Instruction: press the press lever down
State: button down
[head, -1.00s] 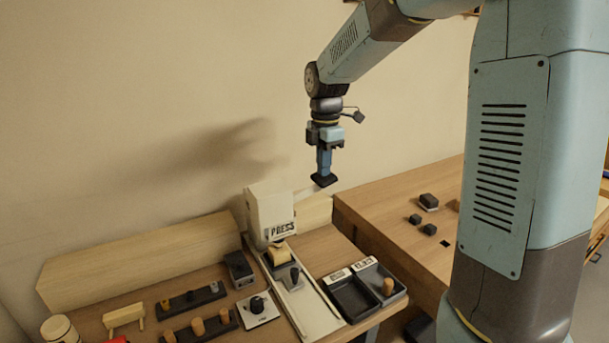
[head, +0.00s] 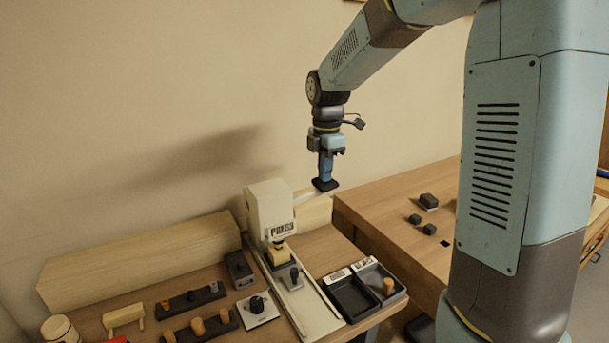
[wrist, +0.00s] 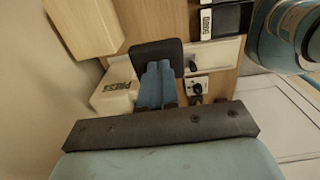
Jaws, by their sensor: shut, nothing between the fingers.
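The white press (head: 270,212) stands at the back of the bench, its label facing front. In the wrist view the fingertips (wrist: 159,72) overlap the dark pad (wrist: 158,54), and the press (wrist: 116,88) is to the left. A yellowish block (head: 278,257) sits under the press head. The exact contact is partly hidden by the fingers.
Black trays (head: 352,297) lie right of the press slide. A knob box (head: 258,308) and peg racks (head: 200,325) stand left in front. A long wooden block (head: 140,262) lies along the wall. Small dark blocks (head: 428,201) rest on the right table.

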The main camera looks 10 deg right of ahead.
jog(key=shift+f, duration=0.1)
notch_tip(320, 180, up, 8)
jog(key=a, duration=0.2)
jog(key=shift+s+r, duration=0.25)
jog(key=shift+s, duration=0.05)
dwell(0.4)
jog(key=s+d+m+t, duration=0.2)
jog(key=s+d+m, duration=0.4)
jog(key=s+m, duration=0.5)
jog(key=s+d+m+t, duration=0.3)
jog(key=s+d+m, duration=0.3)
jog(key=s+m, duration=0.5)
jog(key=s, duration=0.3)
jog(key=shift+s+d+r+m+t, duration=0.2)
jog(key=shift+s+r+m+t, duration=0.1)
jog(key=shift+r, duration=0.1)
